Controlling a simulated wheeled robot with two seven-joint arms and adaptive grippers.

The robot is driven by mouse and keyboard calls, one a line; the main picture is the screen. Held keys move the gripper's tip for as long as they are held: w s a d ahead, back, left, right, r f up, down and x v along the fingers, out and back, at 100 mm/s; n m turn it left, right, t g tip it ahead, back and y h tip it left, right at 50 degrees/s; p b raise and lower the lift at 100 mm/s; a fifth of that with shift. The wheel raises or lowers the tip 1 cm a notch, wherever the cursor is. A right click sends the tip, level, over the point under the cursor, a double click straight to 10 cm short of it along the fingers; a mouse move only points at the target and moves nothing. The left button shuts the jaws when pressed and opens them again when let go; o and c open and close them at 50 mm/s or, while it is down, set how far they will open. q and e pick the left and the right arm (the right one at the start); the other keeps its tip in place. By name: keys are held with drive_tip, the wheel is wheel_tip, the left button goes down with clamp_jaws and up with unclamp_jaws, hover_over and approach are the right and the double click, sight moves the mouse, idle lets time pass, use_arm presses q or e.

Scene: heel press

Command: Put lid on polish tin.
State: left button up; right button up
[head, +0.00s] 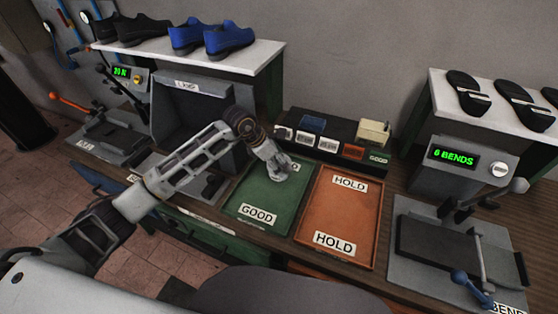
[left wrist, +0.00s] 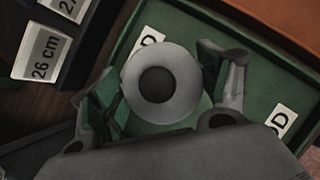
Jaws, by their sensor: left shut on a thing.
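My left gripper (head: 280,170) is low over the green GOOD tray (head: 240,224) in the head view. In the left wrist view my left gripper (left wrist: 162,75) is shut on a round grey disc (left wrist: 187,64) with a dark round centre, between its two fingers. I cannot tell whether this disc is the lid or the polish tin, or whether it touches the tray (left wrist: 140,22). The gripper mostly hides the disc in the head view. I cannot make out a separate second tin or lid. My right gripper is not in view.
The orange HOLD tray (head: 339,214) lies right of the green one. A dark rack (head: 335,150) with labelled compartments stands behind the trays. A bend machine (head: 455,245) is at the right, and a grey open-fronted box (head: 190,112) at the left. Shoe shelves are at the back.

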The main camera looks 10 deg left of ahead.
use_arm(q)
drive_tip(key=shift+f, duration=0.3)
idle(0.4)
drive_tip(key=shift+f+b, duration=0.3)
drive_tip(key=shift+b, duration=0.25)
drive_tip(key=shift+f, duration=0.1)
idle(1.1)
drive_tip(key=shift+s+f, duration=0.1)
drive_tip(key=shift+f, duration=0.05)
idle(0.8)
drive_tip(key=o, duration=0.9)
drive_tip(key=shift+c, duration=0.2)
drive_tip(key=shift+r, duration=0.3)
drive_tip(key=shift+r+p, duration=1.3)
drive_tip(key=shift+r, duration=2.05)
drive_tip(key=shift+f, duration=0.1)
